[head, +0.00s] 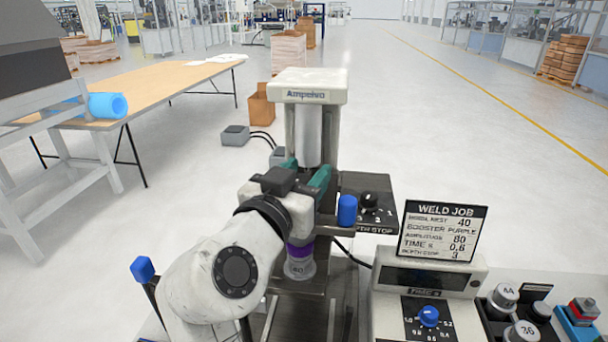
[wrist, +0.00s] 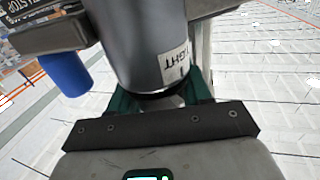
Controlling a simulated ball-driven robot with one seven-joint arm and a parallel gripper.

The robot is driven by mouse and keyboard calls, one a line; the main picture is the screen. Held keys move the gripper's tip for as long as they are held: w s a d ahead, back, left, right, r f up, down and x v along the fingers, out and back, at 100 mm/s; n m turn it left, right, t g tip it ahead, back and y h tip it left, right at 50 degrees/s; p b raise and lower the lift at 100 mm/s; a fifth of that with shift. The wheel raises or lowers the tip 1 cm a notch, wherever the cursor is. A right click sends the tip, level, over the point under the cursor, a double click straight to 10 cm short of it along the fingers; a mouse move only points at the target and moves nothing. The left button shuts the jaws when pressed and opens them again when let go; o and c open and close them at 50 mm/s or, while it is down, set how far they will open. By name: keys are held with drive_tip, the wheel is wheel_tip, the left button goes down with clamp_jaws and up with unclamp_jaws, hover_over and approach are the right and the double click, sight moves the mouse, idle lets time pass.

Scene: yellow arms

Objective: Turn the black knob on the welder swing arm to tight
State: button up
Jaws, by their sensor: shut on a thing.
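The welder (head: 308,86) stands ahead in the head view, with a grey cylinder on its column. My gripper (head: 307,170) reaches the column just below that cylinder, its teal fingers on either side. In the wrist view, the grey cylinder (wrist: 145,45) fills the upper middle and carries a white label reading "TIGHT", seen upside down. My gripper's teal fingers (wrist: 162,98) are shut on the black knob (wrist: 160,94), of which only a dark strip shows under the cylinder. My arm and gripper hide the knob in the head view.
A depth-stop panel (head: 368,203) and a blue cap (head: 347,210) sit close to the right of my gripper. A weld job sign (head: 441,231) stands on the control box at lower right. A blue-topped lever (head: 142,269) rises at left.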

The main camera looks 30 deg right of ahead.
drive_tip(key=g+b, duration=0.1)
drive_tip(key=m+h+b, duration=0.1)
drive_tip(key=b, duration=0.1)
drive_tip(key=shift+d+f+g, duration=0.1)
drive_tip(key=shift+f+g, duration=0.2)
drive_tip(key=shift+g, duration=0.1)
drive_tip(key=shift+s+r+m+g+h+b, duration=0.1)
drive_tip(key=shift+m+g+h+b, duration=0.55)
drive_tip(key=shift+g+b, duration=0.2)
drive_tip(key=shift+s+r+m+g, duration=0.1)
drive_tip(key=shift+r+m+g, duration=0.15)
drive_tip(key=shift+m, duration=0.1)
drive_tip(key=o, duration=1)
drive_tip(key=shift+c, duration=0.2)
